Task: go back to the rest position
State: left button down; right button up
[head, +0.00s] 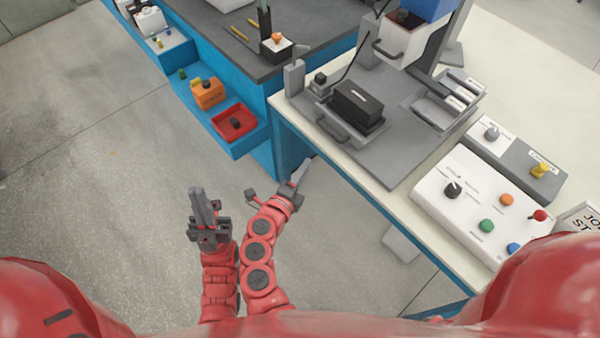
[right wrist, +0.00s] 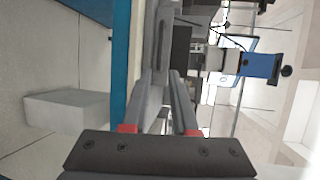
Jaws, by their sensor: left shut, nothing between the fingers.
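My left gripper (head: 198,197) is at the lower middle left of the head view, over the bare floor. Its fingers are together and empty, pointing up in the picture. My right gripper (head: 301,168) is just to its right, close to the front edge of the cream workbench (head: 350,167). Its two fingers (right wrist: 172,90) show in the right wrist view against grey surfaces, and I see no object held. The gap between the tips is hard to make out there. Both forearms are close side by side in the head view.
The workbench bears a grey fixture with a black block (head: 358,102) and a button panel (head: 470,203). A blue-sided bench (head: 272,102) stands behind, with a red tray (head: 234,122) and an orange box (head: 208,93) on its low shelf. Floor at left is clear.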

jog(key=shift+v, duration=1.05)
